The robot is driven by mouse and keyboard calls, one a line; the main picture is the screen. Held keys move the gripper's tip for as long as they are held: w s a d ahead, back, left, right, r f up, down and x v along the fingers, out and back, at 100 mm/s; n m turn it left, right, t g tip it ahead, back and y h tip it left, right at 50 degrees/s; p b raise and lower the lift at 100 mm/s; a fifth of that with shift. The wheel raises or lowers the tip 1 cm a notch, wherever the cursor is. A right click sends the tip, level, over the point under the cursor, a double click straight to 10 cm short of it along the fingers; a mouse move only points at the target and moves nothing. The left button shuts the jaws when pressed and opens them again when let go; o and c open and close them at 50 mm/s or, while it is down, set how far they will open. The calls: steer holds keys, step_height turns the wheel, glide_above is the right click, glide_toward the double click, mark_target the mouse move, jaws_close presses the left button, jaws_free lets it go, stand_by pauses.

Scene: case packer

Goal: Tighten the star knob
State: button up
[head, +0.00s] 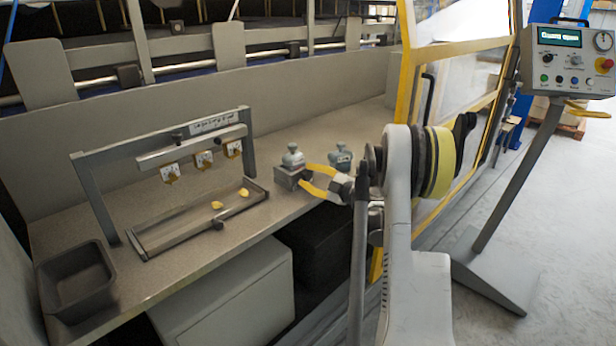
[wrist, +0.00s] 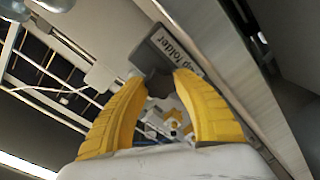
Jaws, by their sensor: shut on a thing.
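My gripper (head: 308,179) reaches in from the right to a small grey block (head: 288,180) on the bench. In the wrist view its two yellow fingers (wrist: 160,84) meet a dark grey knob-like part (wrist: 156,75), which I take for the star knob. A grey-green lobed fitting (head: 292,156) stands on top of the block.
A similar fitting (head: 340,156) stands just behind my gripper. A frame with hanging yellow-and-white tags (head: 203,158) stands to the left, by a shallow tray (head: 185,238) with two yellow pieces. A dark bin (head: 75,282) is front left. A yellow-edged guard door (head: 404,75) and control panel (head: 570,62) are right.

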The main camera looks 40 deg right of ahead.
steer(key=o, duration=1.2)
steer(key=shift+a, duration=0.1)
steer(key=s, duration=0.4)
steer(key=s+d, duration=0.1)
steer(key=s, duration=0.7)
steer(key=shift+d+r, duration=0.2)
steer(key=shift+d, duration=0.15)
steer(key=shift+w+r, duration=0.1)
